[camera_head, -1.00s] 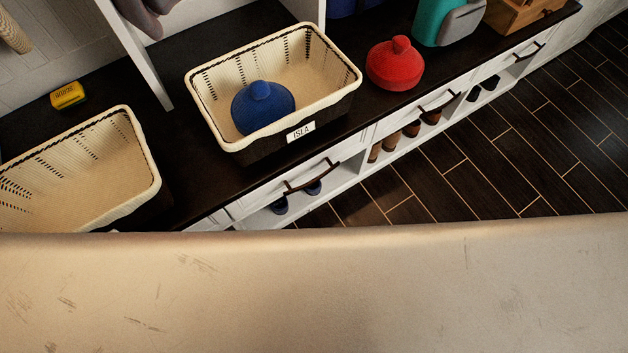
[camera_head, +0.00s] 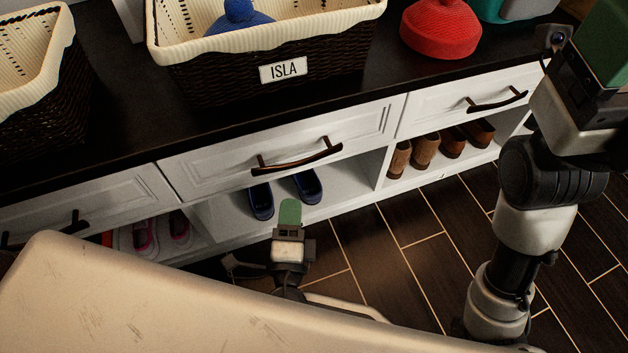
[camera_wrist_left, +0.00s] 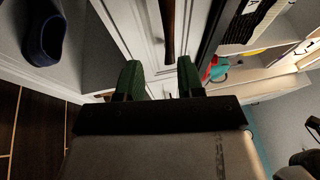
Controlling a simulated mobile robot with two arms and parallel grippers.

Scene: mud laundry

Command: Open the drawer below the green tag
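The middle drawer (camera_head: 230,160) has a white front and a dark curved handle (camera_head: 298,158), and is shut. It sits under the basket with the white ISLA tag (camera_head: 283,69). No green tag shows in any view. My left gripper (camera_head: 289,214) is below and in front of this drawer, apart from the handle. In the left wrist view its green fingers (camera_wrist_left: 159,77) stand apart with nothing between them, and a dark handle (camera_wrist_left: 167,28) lies beyond them. My right arm rises at the right edge; its green-ended gripper (camera_head: 604,42) is partly cut off.
The right drawer (camera_head: 460,98) and left drawer (camera_head: 85,212) are also shut. Blue shoes (camera_head: 284,194) and brown shoes (camera_head: 440,147) stand in the open shelves below. Wood floor (camera_head: 400,245) is clear in front.

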